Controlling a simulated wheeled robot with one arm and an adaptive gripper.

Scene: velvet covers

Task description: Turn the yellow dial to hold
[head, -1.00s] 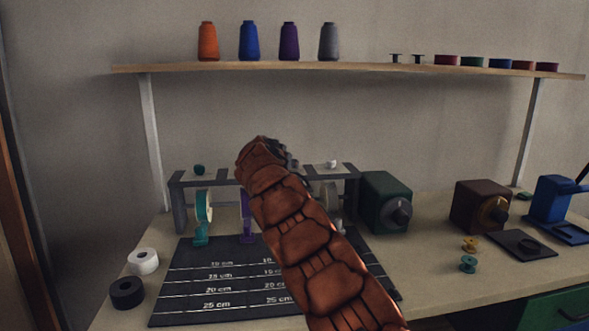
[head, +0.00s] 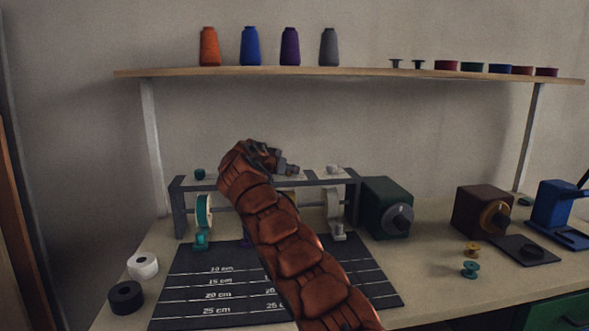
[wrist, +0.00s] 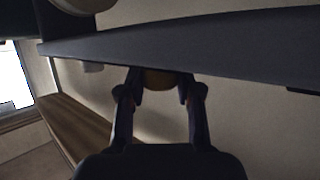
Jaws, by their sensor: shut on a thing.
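My gripper (head: 284,168) is over the top rail of the grey rack (head: 178,212) in the head view. In the wrist view my gripper (wrist: 160,90) is shut on a small round yellow-brown knob (wrist: 159,79) against the dark rail (wrist: 230,50). The knob is dim and partly covered by the fingers, and no marking on it can be read. My arm hides the middle of the rack. A brown box (head: 472,211) at the right has a yellow-ringed dial (head: 495,218) on its front; my gripper is far from it.
A teal knob (head: 199,174) and a pale knob (head: 332,169) sit on the rack top. Tape rolls hang below. A green box (head: 385,203) stands right beside the rack. A shelf (head: 370,72) with thread cones runs above. A dark measuring mat (head: 185,290) lies in front.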

